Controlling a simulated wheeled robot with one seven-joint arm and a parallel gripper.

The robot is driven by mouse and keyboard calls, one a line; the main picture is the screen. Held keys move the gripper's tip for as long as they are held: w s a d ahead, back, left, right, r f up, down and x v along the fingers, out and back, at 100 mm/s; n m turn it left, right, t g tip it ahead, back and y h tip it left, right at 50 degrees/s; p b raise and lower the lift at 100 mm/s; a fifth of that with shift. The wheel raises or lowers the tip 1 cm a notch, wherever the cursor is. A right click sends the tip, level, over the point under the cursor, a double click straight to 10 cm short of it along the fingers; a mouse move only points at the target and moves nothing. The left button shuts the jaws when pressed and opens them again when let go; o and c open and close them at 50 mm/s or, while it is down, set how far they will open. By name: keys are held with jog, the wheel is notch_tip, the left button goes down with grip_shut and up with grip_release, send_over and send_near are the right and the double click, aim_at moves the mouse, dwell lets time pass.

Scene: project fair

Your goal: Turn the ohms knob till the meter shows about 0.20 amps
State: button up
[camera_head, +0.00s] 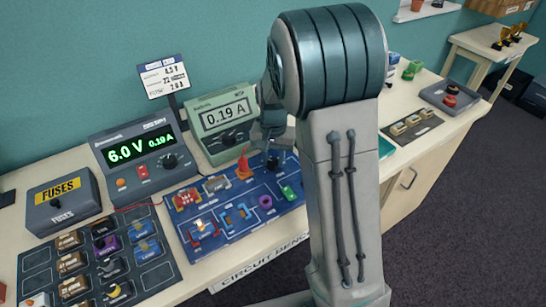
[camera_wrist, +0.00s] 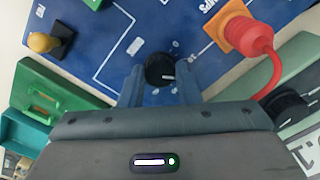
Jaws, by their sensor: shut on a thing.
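The black ohms knob (camera_wrist: 160,70) sits on the blue circuit board (camera_wrist: 95,30), with a white pointer mark on its face. My gripper (camera_wrist: 160,88) is shut on the knob, one finger on each side of it. In the head view my gripper (camera_head: 272,145) reaches down to the board's back right part, and the arm hides some of it. The green meter (camera_head: 224,118) stands behind the board and reads 0.19 A. The grey power supply (camera_head: 138,160) to its left reads 6.0 V and 0.19 A.
A red plug (camera_wrist: 250,35) on an orange base, with a red lead, stands close to my gripper. Several coloured parts lie on the board. A dark parts tray (camera_head: 105,262) and a FUSES box (camera_head: 62,200) are at the left. A sign (camera_head: 164,77) stands behind.

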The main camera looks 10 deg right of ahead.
aim_at(273, 161)
jog(key=o, duration=1)
notch_tip(273, 161, up, 14)
jog(key=shift+f, duration=0.1)
jog(key=s+n+t, duration=0.1)
jog(key=s, duration=0.6)
jog(key=s+f+n+t, duration=0.1)
jog(key=s+n, duration=0.1)
jog(key=s, duration=0.5)
jog(key=s+f+n+t, duration=0.1)
jog(key=s+n, duration=0.1)
jog(key=s, duration=0.5)
jog(key=shift+d+f, duration=0.1)
jog(key=shift+f, duration=0.05)
